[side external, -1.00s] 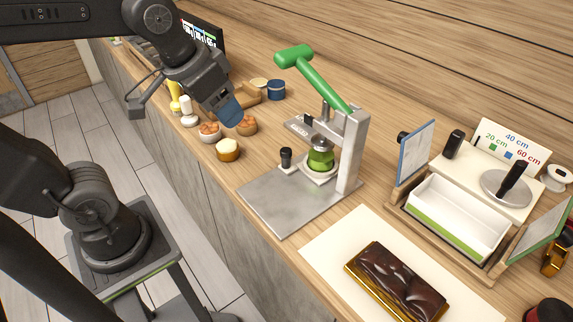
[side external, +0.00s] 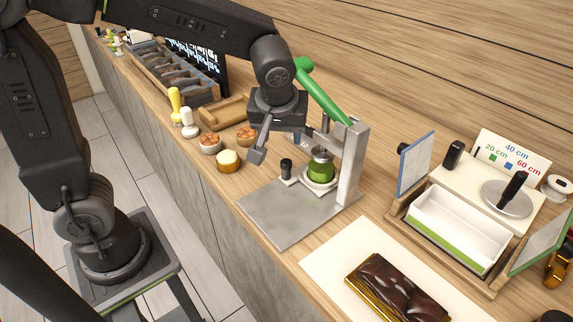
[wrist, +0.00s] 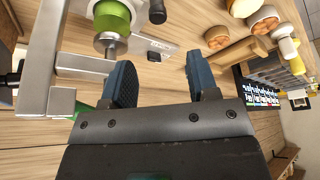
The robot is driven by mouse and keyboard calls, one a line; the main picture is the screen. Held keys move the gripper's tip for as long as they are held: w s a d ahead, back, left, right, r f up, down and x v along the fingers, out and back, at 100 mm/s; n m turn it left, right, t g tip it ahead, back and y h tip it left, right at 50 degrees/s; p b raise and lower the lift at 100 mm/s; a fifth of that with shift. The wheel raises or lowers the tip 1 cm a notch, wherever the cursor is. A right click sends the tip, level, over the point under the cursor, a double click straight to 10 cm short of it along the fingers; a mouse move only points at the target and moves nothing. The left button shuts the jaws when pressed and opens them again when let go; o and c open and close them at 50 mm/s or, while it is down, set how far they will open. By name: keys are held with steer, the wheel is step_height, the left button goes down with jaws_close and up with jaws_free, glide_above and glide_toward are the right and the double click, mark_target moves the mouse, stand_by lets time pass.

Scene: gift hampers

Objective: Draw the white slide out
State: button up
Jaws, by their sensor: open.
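The white slide (side external: 298,178) lies low on the base of the metal press (side external: 347,165), with a black knob (side external: 286,166) standing up at its left end. A green round piece (side external: 320,170) with a metal top sits at its right end, under the press. The slide also shows in the wrist view, partly cut off, with the black knob (wrist: 157,10) at the top edge. My gripper (wrist: 160,68) is open and empty, its two blue-padded fingers apart. It hangs above and behind the slide, near the press post, and touches neither knob nor slide as far as I can see.
The press's green lever (side external: 322,90) slants up close behind my wrist. Small bowls (side external: 210,143) and a cream-topped pot (side external: 228,160) stand to the left. A white-lined tray (side external: 460,228) and a chocolate cake (side external: 398,285) are at the right. The front of the metal base plate (side external: 280,222) is clear.

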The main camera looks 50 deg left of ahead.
mark_target(286, 162)
steer(key=x, duration=1.4)
steer(key=shift+w, duration=0.2)
steer(key=shift+c, duration=0.3)
jaws_close()
